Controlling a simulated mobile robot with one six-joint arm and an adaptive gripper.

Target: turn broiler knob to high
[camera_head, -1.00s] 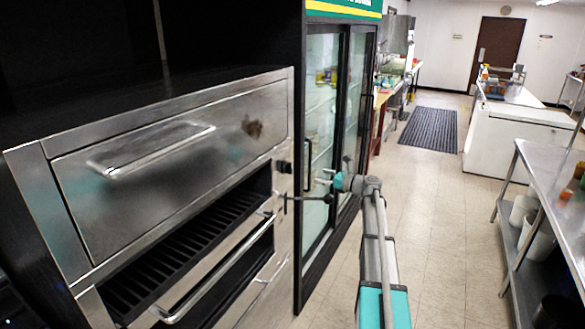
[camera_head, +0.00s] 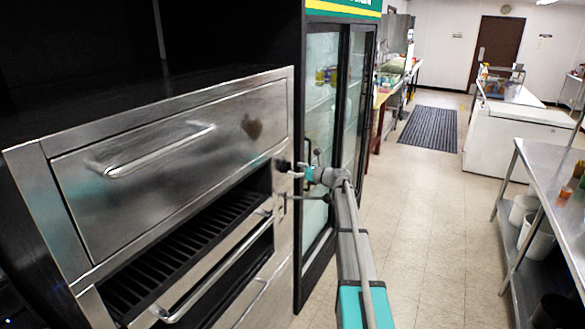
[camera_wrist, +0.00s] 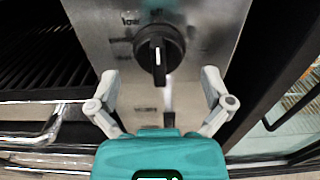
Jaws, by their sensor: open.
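The broiler knob (camera_wrist: 159,53) is black and round with a white pointer line, on the steel front panel (camera_wrist: 95,25) in the wrist view. The pointer stands about upright in that view. Small dark lettering is printed around it, too blurred to read surely. In the head view the knob (camera_head: 283,166) is a small dark shape at the broiler's right edge. My gripper (camera_wrist: 158,80) is open and empty, its fingers apart on either side, just below the knob in the wrist view. In the head view my gripper (camera_head: 294,170) is very close to the panel. I cannot tell whether it touches.
The broiler (camera_head: 150,150) has a closed upper door with a handle and an open slot with dark grates. A lever (camera_wrist: 168,112) sits below the knob. A glass-door fridge (camera_head: 320,95) stands right beside it. The tiled floor (camera_head: 420,210) is clear.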

